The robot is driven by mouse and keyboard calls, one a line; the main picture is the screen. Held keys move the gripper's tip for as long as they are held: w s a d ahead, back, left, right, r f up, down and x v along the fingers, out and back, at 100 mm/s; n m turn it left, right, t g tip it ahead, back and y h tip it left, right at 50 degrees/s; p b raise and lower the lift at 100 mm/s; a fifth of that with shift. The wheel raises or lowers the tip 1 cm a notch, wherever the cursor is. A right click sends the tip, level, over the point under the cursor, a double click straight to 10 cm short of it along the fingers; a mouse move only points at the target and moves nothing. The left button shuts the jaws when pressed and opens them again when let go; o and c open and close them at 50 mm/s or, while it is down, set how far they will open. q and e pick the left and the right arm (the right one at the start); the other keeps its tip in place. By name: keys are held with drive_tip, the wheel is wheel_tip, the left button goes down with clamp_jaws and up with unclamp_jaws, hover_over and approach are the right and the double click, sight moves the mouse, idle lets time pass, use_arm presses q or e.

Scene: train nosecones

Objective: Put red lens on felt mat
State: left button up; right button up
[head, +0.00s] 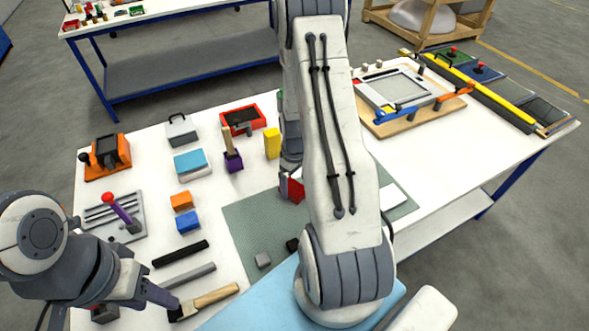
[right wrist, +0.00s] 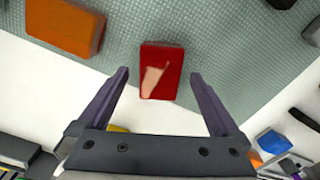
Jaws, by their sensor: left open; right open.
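The red lens (head: 293,189) shows in the head view beside my right arm, partly hidden by it, over the grey-green felt mat (head: 243,222). In the right wrist view the red lens (right wrist: 148,88) is a red block with a pale patch on its face. It appears near the edge of the mat (right wrist: 225,45). My right gripper (right wrist: 160,75) is open, its two fingers apart on either side of the lens, with visible gaps. My left gripper (head: 168,304) is low at the left front, by a wooden-handled brush (head: 210,298), holding nothing I can see.
An orange block (head: 182,201) and a blue block (head: 188,222) stand left of the mat. Black and grey bars (head: 188,274) lie nearer. A yellow block (head: 272,143) and a red tray (head: 243,120) stand behind. A framed fixture (head: 400,90) is at back right.

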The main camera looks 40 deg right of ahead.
sight(295, 189)
wheel_tip(295, 189, up, 11)
drive_tip(key=b, duration=0.1)
drive_tip(key=shift+b, duration=0.35)
drive_tip(key=s+a+r+n, duration=0.1)
drive_tip(key=a+r, duration=0.2)
drive_tip(key=a, duration=0.6)
drive_tip(key=s+a+r+n, duration=0.15)
drive_tip(key=a+r, duration=0.25)
drive_tip(key=a, duration=0.6)
drive_tip(key=s+a+r+n+y, duration=0.1)
drive_tip(key=s+a+r+n, duration=0.2)
drive_tip(key=s+a, duration=0.9)
drive_tip(key=shift+s+r, duration=0.25)
drive_tip(key=shift+s, duration=0.9)
drive_tip(key=shift+a, duration=0.1)
